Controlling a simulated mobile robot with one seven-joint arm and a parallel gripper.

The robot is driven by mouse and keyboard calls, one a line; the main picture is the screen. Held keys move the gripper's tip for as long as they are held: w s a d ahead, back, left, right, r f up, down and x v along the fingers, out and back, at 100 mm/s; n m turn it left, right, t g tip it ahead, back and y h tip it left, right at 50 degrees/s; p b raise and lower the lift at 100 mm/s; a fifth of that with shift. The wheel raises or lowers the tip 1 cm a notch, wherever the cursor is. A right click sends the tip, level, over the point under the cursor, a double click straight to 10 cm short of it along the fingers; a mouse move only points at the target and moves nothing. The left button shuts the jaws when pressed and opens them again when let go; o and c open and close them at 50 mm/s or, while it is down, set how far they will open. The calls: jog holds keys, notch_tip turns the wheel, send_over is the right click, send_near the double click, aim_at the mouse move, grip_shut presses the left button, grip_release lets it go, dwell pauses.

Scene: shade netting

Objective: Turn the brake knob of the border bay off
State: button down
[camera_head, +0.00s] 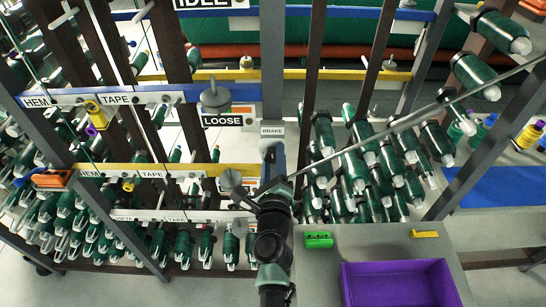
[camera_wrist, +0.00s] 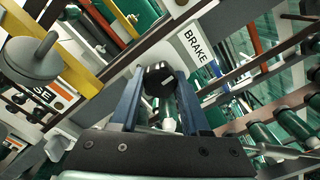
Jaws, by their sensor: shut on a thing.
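My gripper (camera_head: 273,158) reaches up to the post under a white BRAKE label (camera_head: 272,130). In the wrist view my gripper (camera_wrist: 160,88) has its two blue-grey fingers closed on a dark round knob (camera_wrist: 160,76), with a pale line on its face. The BRAKE label (camera_wrist: 195,47) sits just beside this knob, which I take as the brake knob. In the head view the fingers and wrist hide the knob. I cannot read any bay name at this post, nor tell from the line which setting the knob is at.
A grey disc weight (camera_head: 214,99) hangs by the LOOSE sign (camera_head: 222,121); another grey disc (camera_head: 231,180) is left of my wrist. A thin rod (camera_head: 420,115) slants across the right. Several green bobbins fill the racks. A purple bin (camera_head: 400,285) stands at lower right.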

jog(key=n, duration=1.3)
jog(key=shift+n, duration=0.4)
jog(key=n+b, duration=0.1)
jog(key=n, duration=0.5)
jog(key=n+b, duration=0.2)
jog(key=n, duration=0.2)
jog(key=shift+n+b, duration=0.8)
jog(key=shift+n, duration=0.5)
jog(key=shift+r, duration=0.1)
jog(key=shift+c, duration=1.9)
grip_release()
jog(key=shift+s, duration=0.15)
